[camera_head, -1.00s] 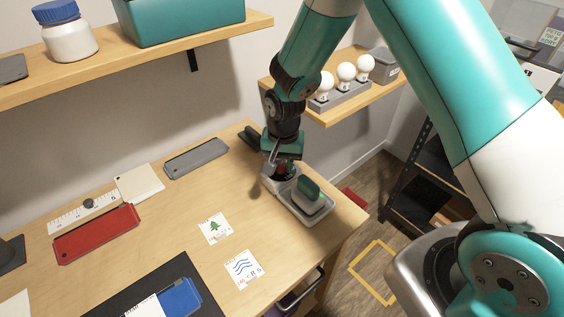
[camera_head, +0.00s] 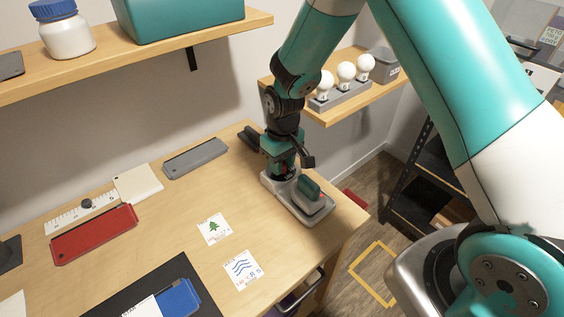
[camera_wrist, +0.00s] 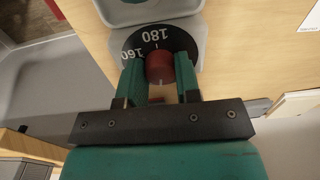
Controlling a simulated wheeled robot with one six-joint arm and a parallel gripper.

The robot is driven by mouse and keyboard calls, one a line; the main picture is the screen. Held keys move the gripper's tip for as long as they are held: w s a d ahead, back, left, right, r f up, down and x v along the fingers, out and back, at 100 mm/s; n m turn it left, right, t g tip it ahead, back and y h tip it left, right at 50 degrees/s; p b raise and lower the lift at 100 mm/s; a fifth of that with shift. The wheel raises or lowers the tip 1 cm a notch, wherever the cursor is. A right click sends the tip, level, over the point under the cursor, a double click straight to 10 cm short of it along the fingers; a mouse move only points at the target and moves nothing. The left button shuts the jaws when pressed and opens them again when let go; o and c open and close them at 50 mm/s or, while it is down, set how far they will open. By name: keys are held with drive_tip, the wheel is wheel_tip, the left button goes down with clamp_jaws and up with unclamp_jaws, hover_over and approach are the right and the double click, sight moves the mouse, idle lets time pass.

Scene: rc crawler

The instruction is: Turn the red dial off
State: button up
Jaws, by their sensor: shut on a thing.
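The red dial (camera_wrist: 160,68) sits on a black scale disc (camera_wrist: 146,38) marked 160 and 180 in the wrist view. Its pale mark points down in that picture, away from the 180 side. My gripper (camera_wrist: 159,72) is shut on the red dial, one green finger on each side. In the head view my gripper (camera_head: 284,172) points down over the back end of a grey device (camera_head: 294,210) near the table's right edge. The dial is mostly hidden there. A green block-shaped part (camera_head: 309,188) stands on the device's front end.
A grey case (camera_head: 196,158), a cream block (camera_head: 138,182) and a red case (camera_head: 95,234) lie left on the table. Two printed cards (camera_head: 214,229) lie in front. A shelf with white bulbs (camera_head: 346,72) is behind my arm.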

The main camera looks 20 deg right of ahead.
drive_tip(key=shift+n, duration=0.8)
drive_tip(key=o, duration=0.9)
drive_tip(key=shift+r, duration=0.1)
drive_tip(key=r, duration=0.5)
drive_tip(key=r+b, duration=0.1)
drive_tip(key=r, duration=0.5)
drive_tip(key=r+b, duration=0.1)
drive_tip(key=r, duration=0.5)
drive_tip(key=shift+w+d+r, duration=0.15)
drive_tip(key=shift+w+d, duration=0.1)
drive_tip(key=shift+d, duration=0.1)
drive_tip(key=shift+s, duration=0.1)
